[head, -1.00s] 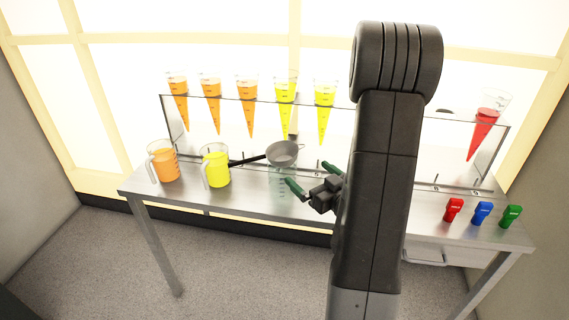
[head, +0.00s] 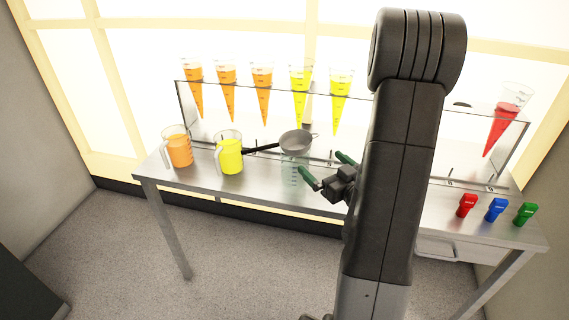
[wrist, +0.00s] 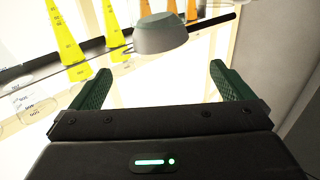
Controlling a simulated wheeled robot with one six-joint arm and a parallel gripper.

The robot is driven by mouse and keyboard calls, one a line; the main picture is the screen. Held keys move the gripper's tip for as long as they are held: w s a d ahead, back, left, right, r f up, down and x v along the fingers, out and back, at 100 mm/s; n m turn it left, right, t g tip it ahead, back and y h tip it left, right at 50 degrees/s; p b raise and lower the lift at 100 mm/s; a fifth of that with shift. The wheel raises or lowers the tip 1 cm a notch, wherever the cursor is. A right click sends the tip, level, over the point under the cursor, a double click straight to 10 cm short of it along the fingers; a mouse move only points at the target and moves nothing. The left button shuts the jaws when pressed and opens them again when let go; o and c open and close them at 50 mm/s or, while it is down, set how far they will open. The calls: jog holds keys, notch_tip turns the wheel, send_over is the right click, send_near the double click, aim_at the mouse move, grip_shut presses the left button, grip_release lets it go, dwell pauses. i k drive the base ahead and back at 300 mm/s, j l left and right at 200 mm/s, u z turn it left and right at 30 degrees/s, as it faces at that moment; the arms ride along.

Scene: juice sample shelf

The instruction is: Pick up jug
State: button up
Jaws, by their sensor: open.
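A jug of orange juice (head: 180,152) stands at the left end of the metal table in the head view. A jug of yellow juice (head: 231,158) stands to its right, its handle facing left. A clear, apparently empty vessel (head: 292,175) shows faintly beneath a grey strainer (head: 296,142); I cannot tell its full shape. My gripper (head: 324,165) is open and empty, right of the strainer and the jugs, fingers pointing left in the picture. In the wrist view the strainer (wrist: 160,36) lies beyond my open fingers (wrist: 158,78), with nothing between them.
A clear rack (head: 225,100) along the back of the table (head: 200,181) holds orange and yellow cones and a red cone (head: 505,125). The strainer's black handle (head: 262,149) reaches towards the yellow jug. Red, blue and green small items (head: 496,209) stand at the right.

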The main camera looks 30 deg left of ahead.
aim_at(228, 158)
jog(key=u, duration=1.6)
jog(key=z, duration=1.6)
jog(key=k+l, duration=0.15)
jog(key=l, duration=0.15)
jog(key=k+l, duration=0.1)
jog(key=l, duration=0.25)
